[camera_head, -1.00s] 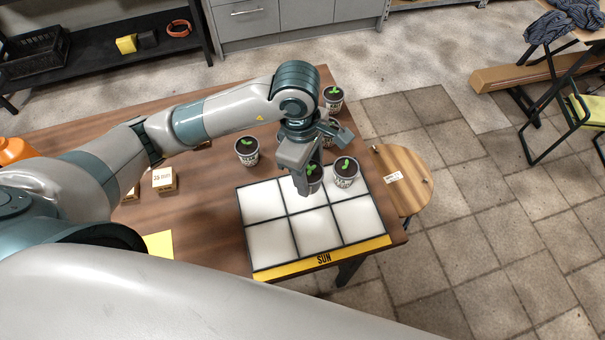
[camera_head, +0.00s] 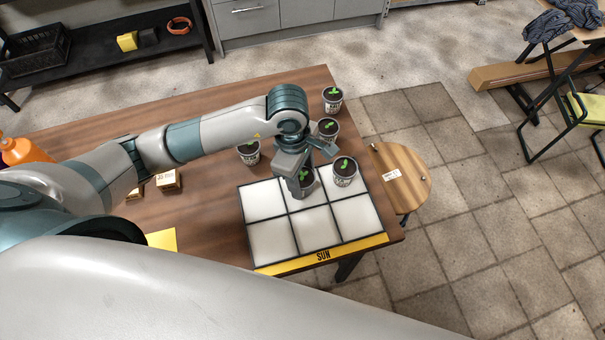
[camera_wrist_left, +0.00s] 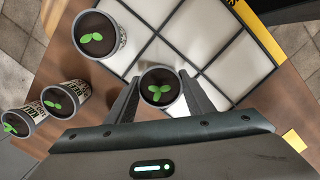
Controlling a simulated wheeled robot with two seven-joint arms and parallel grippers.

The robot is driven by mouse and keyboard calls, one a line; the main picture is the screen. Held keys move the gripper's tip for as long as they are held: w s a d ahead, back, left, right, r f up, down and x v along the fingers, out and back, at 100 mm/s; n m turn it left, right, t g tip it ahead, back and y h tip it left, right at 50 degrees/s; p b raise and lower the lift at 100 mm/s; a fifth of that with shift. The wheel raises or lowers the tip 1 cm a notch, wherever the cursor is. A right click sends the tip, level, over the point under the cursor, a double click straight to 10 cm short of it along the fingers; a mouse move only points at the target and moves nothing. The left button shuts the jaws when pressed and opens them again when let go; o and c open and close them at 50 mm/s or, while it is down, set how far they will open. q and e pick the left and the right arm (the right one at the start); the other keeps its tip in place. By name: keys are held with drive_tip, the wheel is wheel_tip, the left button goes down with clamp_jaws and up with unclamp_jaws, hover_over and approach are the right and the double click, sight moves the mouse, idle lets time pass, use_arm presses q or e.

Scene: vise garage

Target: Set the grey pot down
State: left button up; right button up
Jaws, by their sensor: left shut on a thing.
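The grey pot (camera_head: 303,183), with dark soil and a green seedling, is upright between the fingers of my left gripper (camera_head: 300,186). It is over the back middle part of the white grid tray (camera_head: 268,241), close to the left of another potted seedling (camera_head: 345,172) on the tray's back right cell. In the left wrist view the grey pot (camera_wrist_left: 160,88) sits between the two dark fingers (camera_wrist_left: 160,100), shut on its sides. I cannot tell whether its base touches the tray. My right gripper is not in view.
Several other potted seedlings stand behind the tray, one at the back left (camera_head: 249,153) and others near the table's right edge (camera_head: 328,129). Front cells of the tray are empty. Small boxes (camera_head: 168,181) and a yellow sheet (camera_head: 162,240) lie to the left. A round stool (camera_head: 404,180) stands right.

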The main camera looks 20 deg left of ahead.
use_arm(q)
drive_tip(key=shift+f, duration=0.1)
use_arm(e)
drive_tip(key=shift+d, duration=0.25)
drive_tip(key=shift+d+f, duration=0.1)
use_arm(q)
drive_tip(key=shift+f+b, duration=0.15)
drive_tip(key=shift+b, duration=0.15)
drive_tip(key=o, duration=1.1)
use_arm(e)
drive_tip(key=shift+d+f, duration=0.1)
